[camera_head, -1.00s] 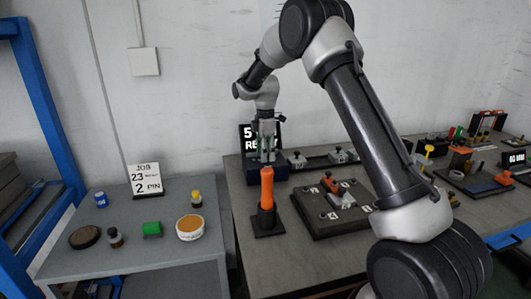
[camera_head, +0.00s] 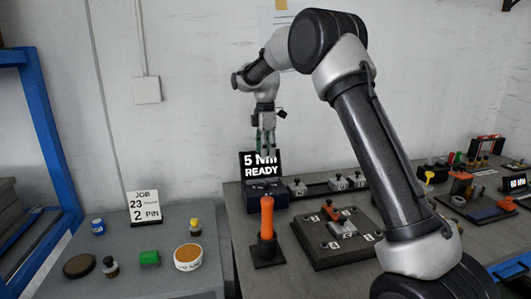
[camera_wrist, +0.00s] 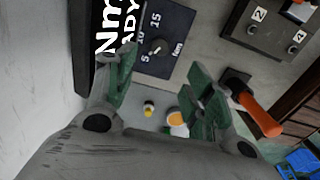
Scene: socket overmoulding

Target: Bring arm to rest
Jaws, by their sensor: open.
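My gripper (camera_head: 265,145) is open and empty, hanging with its fingers down in front of the display of a black torque unit (camera_head: 275,192). In the wrist view my gripper (camera_wrist: 163,78) shows two green fingers spread well apart with nothing between them. The unit's display (camera_head: 262,165) reads "5 Nm READY", partly behind my fingertips. Its dial panel (camera_wrist: 165,35) shows beyond the fingers in the wrist view. An orange-handled tool (camera_head: 267,217) stands upright in a black stand (camera_head: 270,254), below and in front of my gripper; it also shows in the wrist view (camera_wrist: 260,115).
A black fixture plate (camera_head: 315,255) with numbered labels lies right of the tool. Small grey blocks (camera_head: 298,187) stand behind it. The wall is close behind.

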